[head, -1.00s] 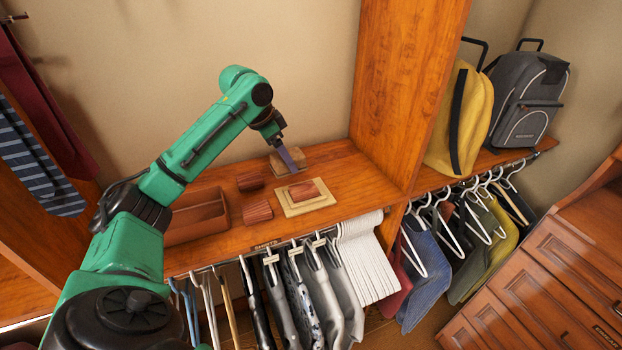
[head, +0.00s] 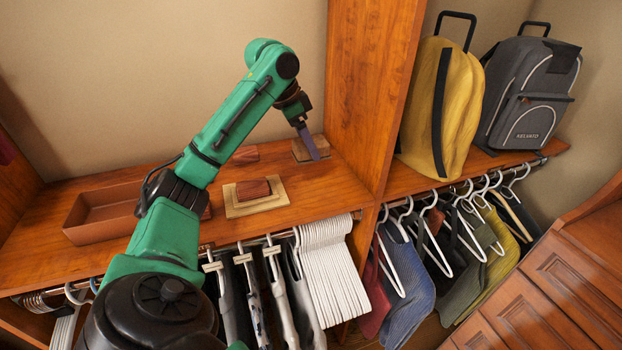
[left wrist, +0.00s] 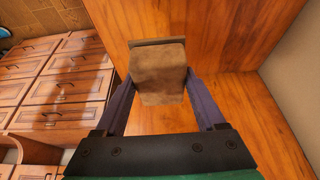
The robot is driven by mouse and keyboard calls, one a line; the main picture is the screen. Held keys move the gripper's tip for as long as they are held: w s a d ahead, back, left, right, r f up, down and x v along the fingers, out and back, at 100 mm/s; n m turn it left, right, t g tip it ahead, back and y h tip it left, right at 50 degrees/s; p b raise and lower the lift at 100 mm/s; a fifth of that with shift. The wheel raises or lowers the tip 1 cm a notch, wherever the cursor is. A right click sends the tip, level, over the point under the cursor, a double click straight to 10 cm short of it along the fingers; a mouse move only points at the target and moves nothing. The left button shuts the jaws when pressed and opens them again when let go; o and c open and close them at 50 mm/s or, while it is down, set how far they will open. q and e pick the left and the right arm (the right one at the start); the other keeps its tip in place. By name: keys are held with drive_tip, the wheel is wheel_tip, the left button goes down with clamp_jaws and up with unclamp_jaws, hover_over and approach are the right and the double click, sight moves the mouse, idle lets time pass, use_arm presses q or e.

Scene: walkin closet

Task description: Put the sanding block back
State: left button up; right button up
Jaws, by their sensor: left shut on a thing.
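My left gripper (head: 309,143) is at the far right end of the wooden shelf, near the upright panel. It is shut on a brown block (left wrist: 160,72), which sits between its two purple fingers in the left wrist view. In the head view, the block (head: 299,151) is partly behind a finger, and I cannot tell whether it touches the shelf. A reddish block (head: 253,187) lies on a tan board (head: 232,210). Another reddish block (head: 245,155) lies behind it. I cannot tell which block is the sanding block. My right gripper is not in view.
An open brown tray (head: 75,228) stands at the left of the shelf (head: 318,190), partly behind my arm. The upright wooden panel (head: 368,90) bounds the right side. Hangers with clothes hang below. A yellow bag (head: 425,110) and a grey backpack (head: 530,100) stand beyond the panel.

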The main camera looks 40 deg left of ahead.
use_arm(q)
hover_over(318, 182)
drive_tip(key=f, duration=0.4)
drive_tip(key=s+f, duration=0.1)
drive_tip(key=f, duration=0.1)
drive_tip(key=shift+a, duration=0.2)
drive_tip(key=f, duration=0.2)
drive_tip(key=shift+s+a+f, duration=0.2)
drive_tip(key=shift+s+f, duration=0.05)
drive_tip(key=shift+f, duration=0.05)
drive_tip(key=shift+s+f, duration=0.1)
drive_tip(key=shift+f, duration=0.05)
drive_tip(key=shift+w+d+f, duration=0.1)
drive_tip(key=shift+w+f, duration=0.05)
drive_tip(key=shift+w, duration=0.05)
drive_tip(key=o, duration=1.3)
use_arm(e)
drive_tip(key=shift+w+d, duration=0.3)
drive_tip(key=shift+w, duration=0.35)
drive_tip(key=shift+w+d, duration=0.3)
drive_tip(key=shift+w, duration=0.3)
